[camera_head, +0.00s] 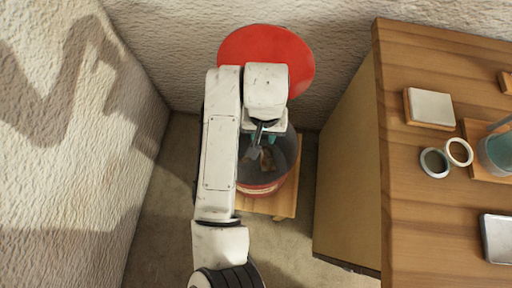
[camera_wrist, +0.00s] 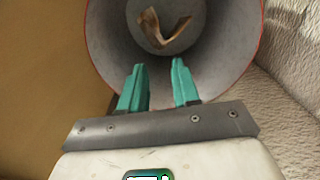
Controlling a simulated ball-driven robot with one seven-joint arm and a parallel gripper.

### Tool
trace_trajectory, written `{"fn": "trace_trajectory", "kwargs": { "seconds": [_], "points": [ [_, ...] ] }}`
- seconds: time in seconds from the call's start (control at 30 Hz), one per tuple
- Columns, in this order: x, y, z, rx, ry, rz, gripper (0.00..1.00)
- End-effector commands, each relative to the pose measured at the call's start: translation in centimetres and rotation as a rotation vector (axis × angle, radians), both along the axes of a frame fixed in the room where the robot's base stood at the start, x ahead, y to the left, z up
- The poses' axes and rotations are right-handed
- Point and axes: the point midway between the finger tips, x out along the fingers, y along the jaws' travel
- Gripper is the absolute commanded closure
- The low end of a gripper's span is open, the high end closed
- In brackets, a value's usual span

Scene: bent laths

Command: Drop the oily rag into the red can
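The red can (camera_head: 258,190) stands on a wooden board on the floor, its round red lid (camera_head: 280,50) raised behind it. In the wrist view I look down into the can's grey inside (camera_wrist: 215,60). The oily rag, a crumpled brown piece (camera_wrist: 163,32), lies at the bottom of the can; it also shows in the head view (camera_head: 266,160). My gripper (camera_head: 262,150) is above the can's mouth. In the wrist view its two teal fingers (camera_wrist: 160,85) are apart with nothing between them.
Rough pale walls close in at the left and back. Floor shows in front of the can.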

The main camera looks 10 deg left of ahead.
Motion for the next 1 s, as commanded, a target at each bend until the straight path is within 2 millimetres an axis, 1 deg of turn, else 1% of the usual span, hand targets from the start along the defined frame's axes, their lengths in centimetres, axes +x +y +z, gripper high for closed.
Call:
{"fn": "trace_trajectory", "kwargs": {
  "seconds": [0.03,0.07,0.23,0.53,0.57,0.73,1.0],
  "points": [
    [0.00,-0.01,-0.01,0.000,0.000,0.000,0.64],
    [0.00,-0.01,-0.01,0.000,0.000,0.000,0.62],
    [0.00,-0.01,-0.01,0.000,0.000,0.000,0.61],
    [0.00,-0.01,-0.01,0.000,0.000,0.000,0.32],
    [0.00,-0.01,-0.01,0.000,0.000,0.000,0.30],
    [0.00,-0.01,-0.01,0.000,0.000,0.000,0.29],
    [0.00,-0.01,-0.01,0.000,0.000,0.000,0.03]
  ]
}}
